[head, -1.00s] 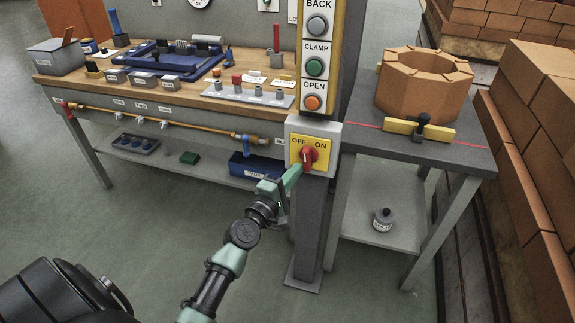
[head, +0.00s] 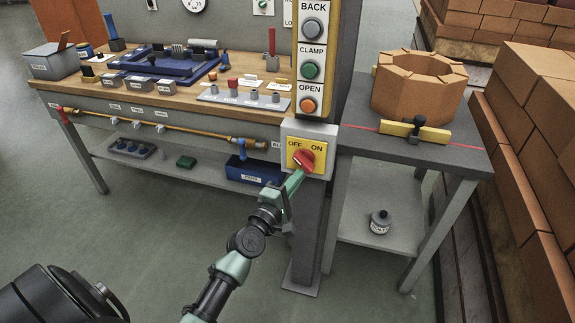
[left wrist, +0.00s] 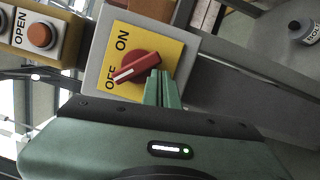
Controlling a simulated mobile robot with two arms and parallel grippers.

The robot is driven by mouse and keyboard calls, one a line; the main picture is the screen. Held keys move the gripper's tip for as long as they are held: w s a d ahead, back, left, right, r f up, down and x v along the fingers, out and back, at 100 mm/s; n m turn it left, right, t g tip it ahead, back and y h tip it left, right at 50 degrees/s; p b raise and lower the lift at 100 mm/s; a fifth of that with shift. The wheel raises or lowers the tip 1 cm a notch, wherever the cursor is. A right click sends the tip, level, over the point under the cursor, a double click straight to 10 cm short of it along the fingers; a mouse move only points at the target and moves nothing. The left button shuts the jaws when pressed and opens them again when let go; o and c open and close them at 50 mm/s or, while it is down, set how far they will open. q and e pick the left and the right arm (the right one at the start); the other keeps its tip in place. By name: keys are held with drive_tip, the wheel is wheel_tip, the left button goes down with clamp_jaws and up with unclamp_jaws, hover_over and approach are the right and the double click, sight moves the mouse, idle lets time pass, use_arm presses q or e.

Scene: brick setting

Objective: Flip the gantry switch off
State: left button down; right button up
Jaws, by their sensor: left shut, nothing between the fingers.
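The gantry switch is a red rotary knob (head: 304,161) on a yellow OFF/ON plate (head: 321,164), set in a grey box on a post. In the left wrist view, the knob (left wrist: 140,67) is tilted and its white mark lies toward OFF. My left gripper (head: 297,176) is shut and empty, just below the knob. In the left wrist view its green fingertips (left wrist: 161,76) are right beside the knob's edge. I cannot tell whether they touch it. My right gripper is not in view.
A panel with BACK, CLAMP and OPEN buttons (head: 311,68) stands directly above the switch box. A workbench (head: 150,95) with tools is at left. A side table (head: 460,157) with a brick ring (head: 417,88) is at right. Open floor lies at front left.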

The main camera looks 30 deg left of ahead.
use_arm(q)
drive_tip(key=shift+d, duration=0.1)
idle(0.3)
drive_tip(key=s+b, duration=0.1)
drive_tip(key=s, duration=0.6)
drive_tip(key=shift+s+f, duration=0.15)
drive_tip(key=shift+s, duration=0.25)
